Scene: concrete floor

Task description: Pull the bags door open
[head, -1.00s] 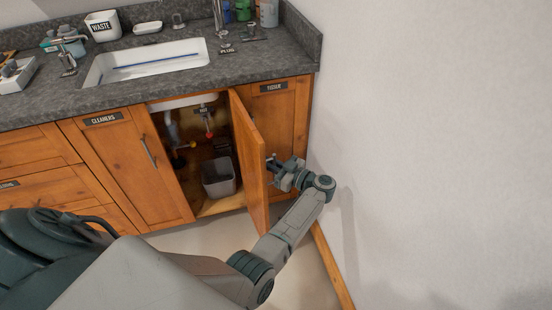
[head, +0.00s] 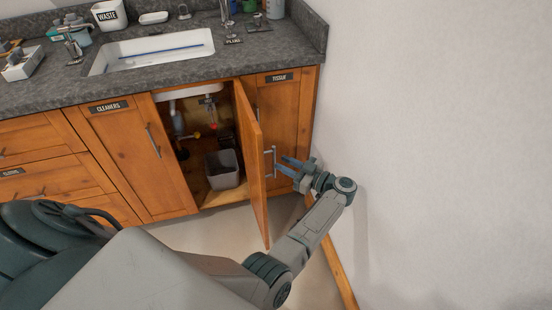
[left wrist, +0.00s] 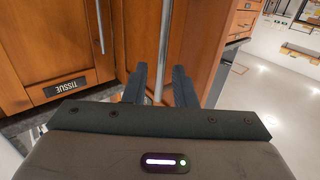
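A wooden cabinet door (head: 252,165) under the sink stands swung well open, seen nearly edge-on, between the cleaners and tissue doors. No label shows on it, but its place fits the bags door. Its metal bar handle (head: 273,162) is on the face turned right. My left gripper (head: 281,163) is just right of this handle, fingers parted and empty. In the left wrist view, the handle (left wrist: 164,45) runs up between the two dark fingers (left wrist: 160,84), apparently clear of both. My right gripper is not in view.
The open cabinet holds a grey bin (head: 222,170) and pipes. The tissue door (head: 283,110) and cleaners door (head: 125,155) are shut. A white wall (head: 440,150) stands close on the right of my arm. Floor in front of the cabinets is clear.

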